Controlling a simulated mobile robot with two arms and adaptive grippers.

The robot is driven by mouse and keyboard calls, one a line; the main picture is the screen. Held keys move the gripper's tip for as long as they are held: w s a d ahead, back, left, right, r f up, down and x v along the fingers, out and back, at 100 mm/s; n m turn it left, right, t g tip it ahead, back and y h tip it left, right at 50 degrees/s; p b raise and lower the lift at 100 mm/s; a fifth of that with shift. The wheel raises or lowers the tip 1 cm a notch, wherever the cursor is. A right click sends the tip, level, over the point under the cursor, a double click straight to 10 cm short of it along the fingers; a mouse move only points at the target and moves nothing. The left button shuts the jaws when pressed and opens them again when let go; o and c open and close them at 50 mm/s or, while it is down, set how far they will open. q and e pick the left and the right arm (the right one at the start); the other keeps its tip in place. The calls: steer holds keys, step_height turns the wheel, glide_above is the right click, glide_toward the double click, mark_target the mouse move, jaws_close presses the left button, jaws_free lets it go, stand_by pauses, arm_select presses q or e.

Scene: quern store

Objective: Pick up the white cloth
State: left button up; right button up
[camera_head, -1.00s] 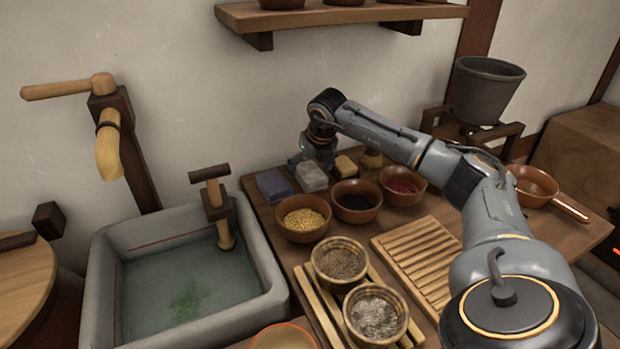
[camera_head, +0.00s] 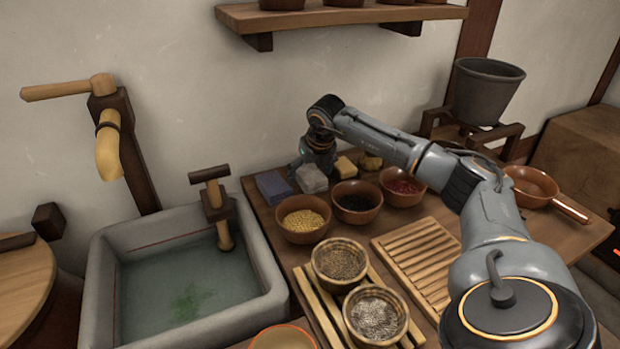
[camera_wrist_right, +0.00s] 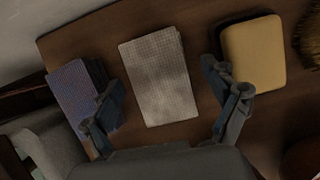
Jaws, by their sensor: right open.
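The white cloth (camera_head: 312,180) is a pale, folded block with a fine grid texture, lying on the wooden table near the wall. In the right wrist view the white cloth (camera_wrist_right: 160,78) lies ahead of and between the fingers. My right gripper (camera_head: 308,170) is just above it, fingers pointing down. In the wrist view the right gripper (camera_wrist_right: 168,105) is open and empty, one finger over the blue cloth's edge, the other between the white cloth and the yellow sponge. My left gripper is not in view.
The blue cloth (camera_head: 273,187) lies close on the left and the yellow sponge (camera_head: 345,166) on the right. Bowls of yellow grains (camera_head: 303,219) and dark contents (camera_head: 356,201) stand in front. A stone sink (camera_head: 185,275) is at left.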

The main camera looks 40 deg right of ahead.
mark_target(307, 169)
steer(key=c, duration=1.2)
steer(key=shift+c, duration=0.2)
steer(key=shift+r, duration=0.5)
step_height(307, 169, up, 3)
steer(key=shift+p, duration=0.35)
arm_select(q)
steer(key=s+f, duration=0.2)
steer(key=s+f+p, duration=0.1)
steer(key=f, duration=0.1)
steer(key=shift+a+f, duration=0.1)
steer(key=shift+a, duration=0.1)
arm_select(e)
steer(key=s+a+r, duration=0.2)
steer(key=a+r, duration=0.2)
steer(key=a, duration=0.2)
steer(key=s+a+r, duration=0.2)
steer(key=a+r, duration=0.3)
steer(key=a, duration=0.2)
steer(key=shift+s+a+r, duration=0.15)
steer(key=shift+s+r, duration=0.1)
